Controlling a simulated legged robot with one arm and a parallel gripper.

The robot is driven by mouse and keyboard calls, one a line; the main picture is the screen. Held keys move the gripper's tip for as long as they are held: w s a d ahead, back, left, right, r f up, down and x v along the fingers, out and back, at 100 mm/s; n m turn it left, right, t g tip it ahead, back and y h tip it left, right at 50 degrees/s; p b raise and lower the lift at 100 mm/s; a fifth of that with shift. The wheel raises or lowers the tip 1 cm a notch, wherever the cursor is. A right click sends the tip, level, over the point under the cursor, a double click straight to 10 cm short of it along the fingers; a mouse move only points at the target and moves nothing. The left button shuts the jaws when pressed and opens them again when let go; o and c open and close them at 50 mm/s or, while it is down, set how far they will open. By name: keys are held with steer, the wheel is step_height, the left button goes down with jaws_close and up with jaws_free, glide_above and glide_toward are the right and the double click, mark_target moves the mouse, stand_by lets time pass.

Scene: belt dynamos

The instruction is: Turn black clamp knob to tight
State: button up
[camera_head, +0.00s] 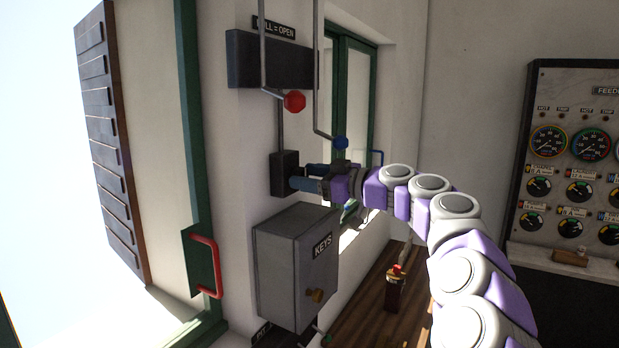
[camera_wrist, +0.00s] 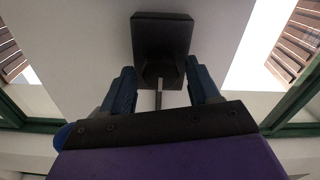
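The black clamp block (camera_head: 283,174) is fixed to the white wall below the upper grey box, with a rod running down into it. In the wrist view the block (camera_wrist: 162,30) is ahead, with the dark clamp knob (camera_wrist: 160,72) on its front. My gripper (camera_head: 297,183) is close to the block in the head view and hides the knob there. In the wrist view my gripper (camera_wrist: 160,78) has its two blue fingers apart, one on each side of the knob, with small gaps showing. A thin grey rod shows between the fingers. I cannot tell the knob's setting.
A red ball handle (camera_head: 294,101) and a blue ball handle (camera_head: 340,143) hang on rods above my gripper. A grey KEYS box (camera_head: 283,262) juts out just below it. Green-framed windows flank the wall. A gauge panel (camera_head: 575,150) stands at right.

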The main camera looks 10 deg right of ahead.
steer(key=c, duration=0.9)
steer(key=shift+m, duration=0.3)
steer(key=m+p, duration=0.1)
steer(key=m, duration=0.4)
steer(key=shift+r+p, duration=0.15)
steer(key=shift+p, duration=0.2)
steer(key=m+p, duration=0.3)
steer(key=m, duration=0.2)
steer(key=shift+r+m, duration=0.1)
steer(key=shift+m, duration=0.3)
steer(key=m+p, duration=0.5)
steer(key=m, duration=0.1)
steer(key=shift+m, duration=0.3)
steer(key=m+p, duration=0.4)
steer(key=shift+f+m+p, duration=0.4)
steer(key=shift+m+p, duration=0.6)
steer(key=shift+p, duration=0.05)
steer(key=shift+f, duration=0.15)
